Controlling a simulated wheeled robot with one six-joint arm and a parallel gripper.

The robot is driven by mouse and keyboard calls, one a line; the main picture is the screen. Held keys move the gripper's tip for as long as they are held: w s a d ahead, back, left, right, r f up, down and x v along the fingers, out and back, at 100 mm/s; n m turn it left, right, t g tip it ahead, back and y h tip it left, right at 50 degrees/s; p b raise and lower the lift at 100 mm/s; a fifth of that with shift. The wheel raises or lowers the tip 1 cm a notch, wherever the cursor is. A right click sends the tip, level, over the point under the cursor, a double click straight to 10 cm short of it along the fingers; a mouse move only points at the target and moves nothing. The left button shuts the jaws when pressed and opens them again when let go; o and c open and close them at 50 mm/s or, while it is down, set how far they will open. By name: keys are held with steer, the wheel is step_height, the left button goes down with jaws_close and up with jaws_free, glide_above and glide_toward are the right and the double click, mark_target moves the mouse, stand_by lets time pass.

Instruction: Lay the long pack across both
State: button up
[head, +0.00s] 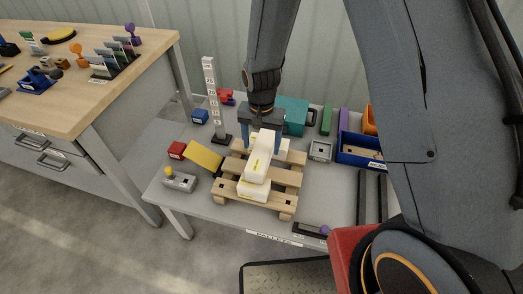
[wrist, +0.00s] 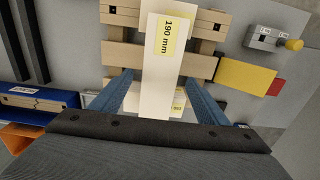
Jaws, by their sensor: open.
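The long white pack (head: 259,160), with a yellow label reading 190 mm in the wrist view (wrist: 158,75), lies lengthwise above a wooden pallet (head: 225,188). A near white pack (head: 252,191) shows under its front end. Another white pack (head: 284,143) shows at its far end, partly hidden; in the wrist view a second yellow label shows beside the long pack there. The long pack appears to rest on both. My gripper (head: 262,137) is open, its blue fingers on either side of the long pack's far part, with gaps in the wrist view (wrist: 160,95).
A grey box with a yellow knob (head: 180,182) and a white marked post (head: 211,100) stand nearby. A blue bin (head: 359,151) is at right.

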mark_target(262, 150)
steer(key=shift+r, duration=1.55)
steer(key=shift+d+r, duration=0.1)
steer(key=s+d+r+n, duration=0.4)
steer(key=s+d+r, duration=1)
steer(key=s, duration=0.1)
steer(key=shift+d+r, duration=0.4)
